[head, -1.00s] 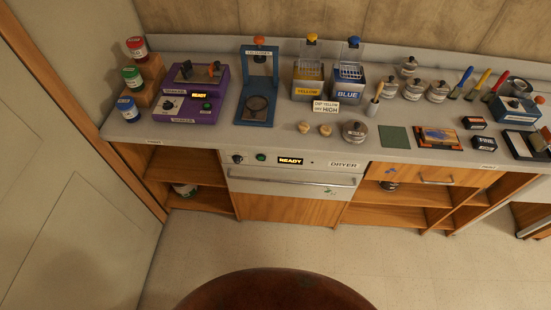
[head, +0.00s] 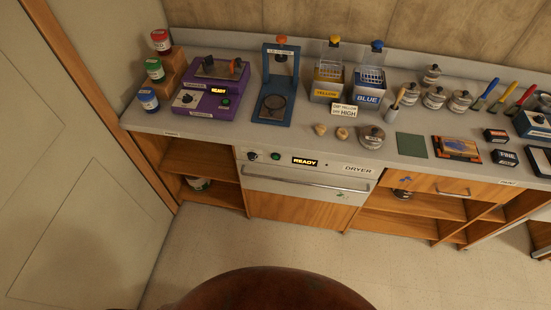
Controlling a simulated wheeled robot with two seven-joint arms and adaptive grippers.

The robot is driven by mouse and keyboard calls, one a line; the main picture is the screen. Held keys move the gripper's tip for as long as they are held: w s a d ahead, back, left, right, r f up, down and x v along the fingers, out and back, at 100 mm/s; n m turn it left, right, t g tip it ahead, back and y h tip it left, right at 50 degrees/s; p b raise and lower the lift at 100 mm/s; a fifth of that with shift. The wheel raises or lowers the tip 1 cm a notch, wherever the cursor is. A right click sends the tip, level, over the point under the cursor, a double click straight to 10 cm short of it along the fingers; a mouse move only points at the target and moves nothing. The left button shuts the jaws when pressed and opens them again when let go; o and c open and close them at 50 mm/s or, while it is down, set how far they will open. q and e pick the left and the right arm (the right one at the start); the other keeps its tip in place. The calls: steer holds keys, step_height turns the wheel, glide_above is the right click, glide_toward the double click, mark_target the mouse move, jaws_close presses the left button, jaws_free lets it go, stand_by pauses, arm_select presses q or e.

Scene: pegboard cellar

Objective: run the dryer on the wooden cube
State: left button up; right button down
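The dryer (head: 275,171) is built in under the counter, with a white front and a long bar handle (head: 305,182). Its door looks shut. Its panel has a dark knob (head: 252,156), a green button (head: 276,156) and a lit display (head: 305,161) reading READY. A small card (head: 345,109) on the counter appears to read DIP YELLOW, DRY HIGH. Two small pale wooden pieces (head: 320,129) lie above the dryer; their shape is too small to tell. I cannot make out a wooden cube. Neither of my grippers is in view.
Yellow (head: 326,93) and blue (head: 367,97) dip tanks stand behind the card. A blue stand (head: 271,119) and a purple machine (head: 206,110) are left of them. Lidded pots, brushes and a green mat (head: 411,146) fill the right. The floor before the dryer is clear.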

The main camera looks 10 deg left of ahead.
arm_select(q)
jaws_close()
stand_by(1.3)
